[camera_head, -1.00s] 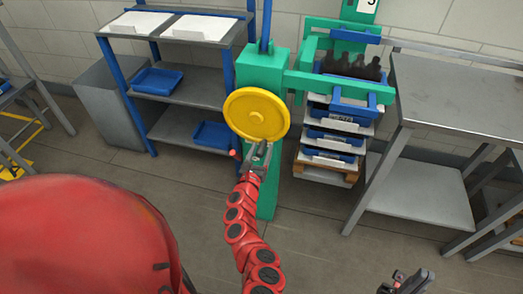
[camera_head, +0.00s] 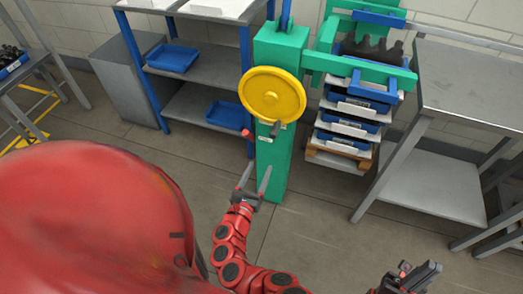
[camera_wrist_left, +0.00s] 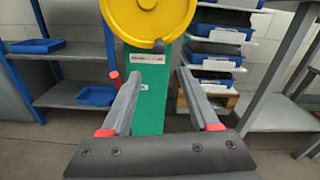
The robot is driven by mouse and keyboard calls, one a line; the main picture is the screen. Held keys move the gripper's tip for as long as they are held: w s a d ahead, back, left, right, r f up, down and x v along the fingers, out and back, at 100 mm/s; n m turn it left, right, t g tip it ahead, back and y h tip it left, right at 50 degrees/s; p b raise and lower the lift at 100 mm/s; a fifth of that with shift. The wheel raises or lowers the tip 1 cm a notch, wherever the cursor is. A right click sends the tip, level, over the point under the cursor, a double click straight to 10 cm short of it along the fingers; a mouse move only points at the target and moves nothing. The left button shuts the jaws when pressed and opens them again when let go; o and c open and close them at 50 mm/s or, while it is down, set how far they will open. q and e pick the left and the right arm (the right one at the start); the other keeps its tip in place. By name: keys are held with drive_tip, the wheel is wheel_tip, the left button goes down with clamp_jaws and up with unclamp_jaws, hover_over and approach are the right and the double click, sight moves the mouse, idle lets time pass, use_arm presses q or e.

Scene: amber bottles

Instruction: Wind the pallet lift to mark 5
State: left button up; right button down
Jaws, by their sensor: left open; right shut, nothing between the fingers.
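The yellow wheel (camera_head: 272,94) is mounted on the green post (camera_head: 274,165) of the lift. A dark crank handle (camera_head: 276,128) shows at its lower edge, and the wheel fills the top of the left wrist view (camera_wrist_left: 148,18). My left gripper (camera_head: 255,176) is open and empty, below the wheel and apart from it, in front of the post. The lift's pallet (camera_head: 340,158) carries stacked blue trays (camera_head: 348,130) with dark bottles (camera_head: 372,50) on top. My right gripper (camera_head: 418,275) is shut and empty at the lower right. The mark number is not visible now.
A shelf rack (camera_head: 195,95) with blue bins (camera_head: 172,58) stands left of the post. A steel table (camera_head: 465,85) stands to the right. A red peg (camera_head: 248,134) sticks out from the post's left side. The floor before the post is clear.

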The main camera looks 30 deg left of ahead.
sight(276, 130)
use_arm(q)
drive_tip(key=s+a+f+m+g+b, duration=0.15)
drive_tip(key=s+f+m+g, duration=0.25)
drive_tip(key=f+m, duration=0.4)
drive_tip(key=s+f+m+g+b, duration=0.2)
drive_tip(key=s+f+m+g, duration=0.3)
drive_tip(key=f, duration=0.6)
drive_tip(key=w+a+r+m+t+y+b, duration=0.25)
drive_tip(key=w+a+r+m+t, duration=0.3)
drive_tip(key=r+m, duration=0.7)
drive_tip(key=w+d+r+m+t+h+b, duration=0.4)
drive_tip(key=d+r+m, duration=0.3)
drive_tip(key=m, duration=0.8)
drive_tip(key=shift+g+y, duration=0.25)
drive_tip(key=shift+y, duration=0.5)
drive_tip(key=x, duration=1.1)
drive_tip(key=p+x, duration=0.1)
drive_tip(key=x, duration=0.5)
drive_tip(key=shift+w+a+f, duration=0.25)
drive_tip(key=shift+f, duration=0.05)
